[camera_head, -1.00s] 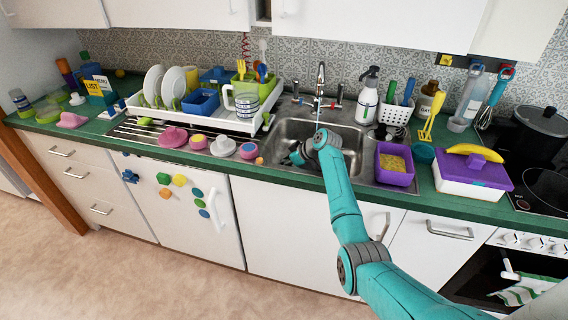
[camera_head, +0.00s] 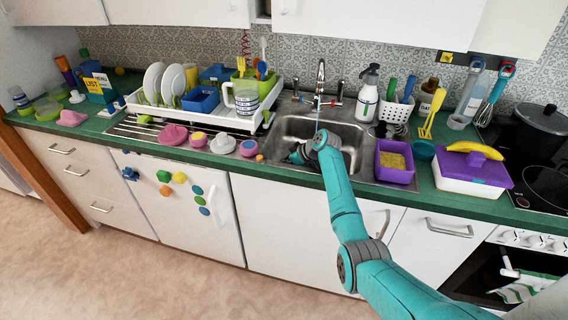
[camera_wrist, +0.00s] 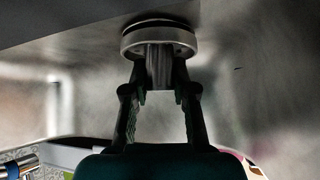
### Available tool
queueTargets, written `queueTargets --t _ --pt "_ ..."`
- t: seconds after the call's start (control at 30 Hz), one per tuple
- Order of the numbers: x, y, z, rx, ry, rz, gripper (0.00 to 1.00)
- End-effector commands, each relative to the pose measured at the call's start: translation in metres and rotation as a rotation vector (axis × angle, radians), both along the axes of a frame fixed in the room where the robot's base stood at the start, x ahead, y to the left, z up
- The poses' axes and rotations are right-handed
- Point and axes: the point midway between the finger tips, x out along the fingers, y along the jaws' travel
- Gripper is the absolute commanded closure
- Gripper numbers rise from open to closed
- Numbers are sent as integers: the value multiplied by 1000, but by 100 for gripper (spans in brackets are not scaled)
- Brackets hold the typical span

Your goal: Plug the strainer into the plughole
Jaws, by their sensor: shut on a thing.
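In the wrist view my gripper (camera_wrist: 160,88) is shut on the strainer (camera_wrist: 160,40), a round metal piece with a wide rim and a ribbed grey stem between the fingers. The strainer's rim is at the far end, beyond the fingertips, close to a dark grey surface. In the head view my gripper (camera_head: 297,155) is down inside the steel sink (camera_head: 350,135), towards its left side. My arm hides part of the bowl. The plughole cannot be made out in either view, and I cannot tell whether the strainer touches it.
The tap (camera_head: 320,80) stands behind the sink. A dish rack (camera_head: 215,118) and pink pieces (camera_head: 173,134) lie left of it. A purple tub (camera_head: 394,175) with a sponge stands right, beside a white box with purple lid (camera_head: 470,172). A soap bottle (camera_head: 368,98) stands behind.

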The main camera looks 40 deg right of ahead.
Motion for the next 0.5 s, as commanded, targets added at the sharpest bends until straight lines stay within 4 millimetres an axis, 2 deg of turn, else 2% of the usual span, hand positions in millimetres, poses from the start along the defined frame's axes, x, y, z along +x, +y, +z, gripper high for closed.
queueTargets --t 0.1,0.13,0.23,0.5 --pt "0 0 -3 1 0 -1 100" --pt "0 0 -3 0 0 0 71" --pt "0 0 -2 0 0 0 46" --pt "0 0 -2 0 0 0 44"
